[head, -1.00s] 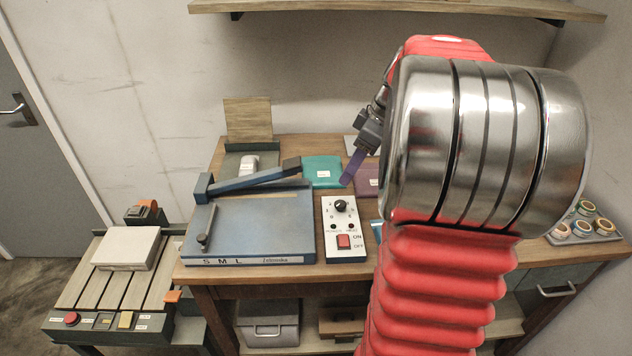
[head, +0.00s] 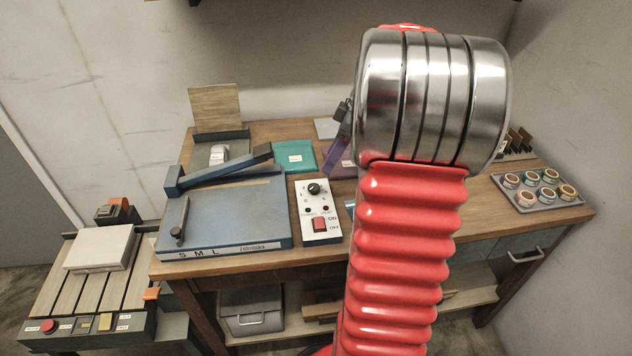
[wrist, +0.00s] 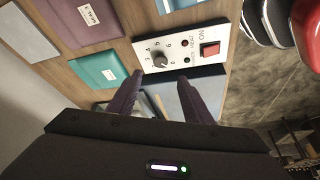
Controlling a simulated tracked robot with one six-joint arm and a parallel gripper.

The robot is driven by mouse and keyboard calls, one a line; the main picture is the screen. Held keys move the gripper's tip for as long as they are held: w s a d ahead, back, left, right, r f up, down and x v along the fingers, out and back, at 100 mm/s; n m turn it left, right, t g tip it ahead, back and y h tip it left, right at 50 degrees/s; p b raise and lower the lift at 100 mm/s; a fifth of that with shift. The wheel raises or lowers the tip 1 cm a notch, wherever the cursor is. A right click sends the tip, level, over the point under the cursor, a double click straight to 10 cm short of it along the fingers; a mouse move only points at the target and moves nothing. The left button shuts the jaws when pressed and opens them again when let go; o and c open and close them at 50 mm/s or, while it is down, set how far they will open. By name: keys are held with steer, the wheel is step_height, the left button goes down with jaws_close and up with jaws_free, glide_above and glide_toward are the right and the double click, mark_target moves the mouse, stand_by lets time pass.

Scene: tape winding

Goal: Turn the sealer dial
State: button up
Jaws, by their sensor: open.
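The sealer's white control panel (head: 321,226) sits on the bench beside the blue sealer bed (head: 228,215). Its black dial (head: 314,188) is near the panel's far end, above a red switch (head: 320,224) marked ON and OFF. In the wrist view the dial (wrist: 160,60) has numbers around it and the red switch (wrist: 209,49) lies to its right. My gripper (wrist: 157,78) is open and empty, its two purple fingers apart, pointing toward the panel with the dial just beyond the tips. In the head view my arm mostly hides the gripper.
A teal pouch (head: 294,157) and a partly hidden purple pouch (head: 343,166) lie behind the panel. The sealer's lever arm (head: 222,172) is raised. A tray of tape rolls (head: 537,203) is at the right. A conveyor with a pale box (head: 100,248) stands left.

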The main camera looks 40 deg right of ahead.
mark_target(314, 186)
steer(key=x, duration=1)
steer(key=shift+w+f, duration=0.1)
steer(key=shift+f, duration=0.25)
steer(key=c, duration=1.1)
